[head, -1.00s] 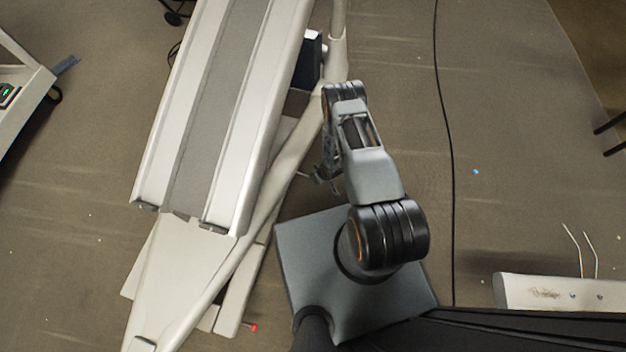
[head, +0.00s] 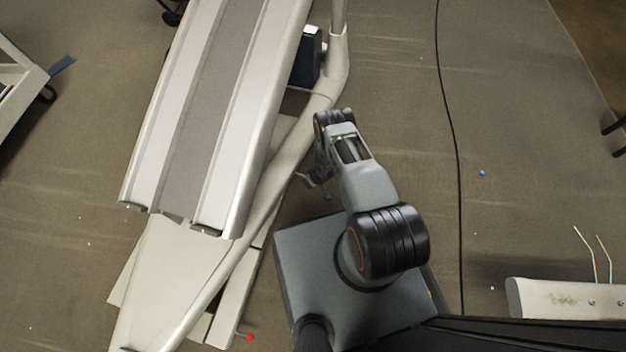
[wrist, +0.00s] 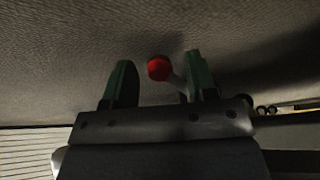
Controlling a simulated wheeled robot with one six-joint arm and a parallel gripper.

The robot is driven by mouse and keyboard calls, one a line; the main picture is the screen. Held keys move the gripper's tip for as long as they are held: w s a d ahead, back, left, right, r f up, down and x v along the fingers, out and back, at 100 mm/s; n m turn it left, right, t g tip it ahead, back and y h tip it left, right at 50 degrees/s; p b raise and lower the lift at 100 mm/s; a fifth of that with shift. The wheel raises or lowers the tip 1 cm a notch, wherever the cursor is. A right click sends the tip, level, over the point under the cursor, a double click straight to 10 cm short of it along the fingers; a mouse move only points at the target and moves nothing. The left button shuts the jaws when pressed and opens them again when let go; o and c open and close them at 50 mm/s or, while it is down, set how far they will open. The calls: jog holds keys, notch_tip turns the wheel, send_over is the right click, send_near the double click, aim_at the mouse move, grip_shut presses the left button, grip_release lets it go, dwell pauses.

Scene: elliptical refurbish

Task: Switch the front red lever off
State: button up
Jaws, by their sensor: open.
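In the wrist view, a red ball knob (wrist: 159,68) on a short pale lever shows between the two green fingers of my gripper (wrist: 160,85). The fingers are open and apart. The ball appears nearer the middle of the gap, and the lever's stem runs toward the right finger. Whether the stem touches that finger, I cannot tell. In the head view, my gripper (head: 316,181) is small and partly hidden beside the machine's pale frame. A red knob (head: 250,337) shows low at the machine's near end; I cannot tell if it is the same one.
The pale elliptical machine (head: 215,110) with its long grey-striped deck fills the left of the head view. A black cable (head: 449,110) runs along the floor at right. A pale bar (head: 560,298) lies at lower right.

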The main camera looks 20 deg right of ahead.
jog(key=shift+c, duration=0.4)
grip_shut()
jog(key=shift+d, duration=0.15)
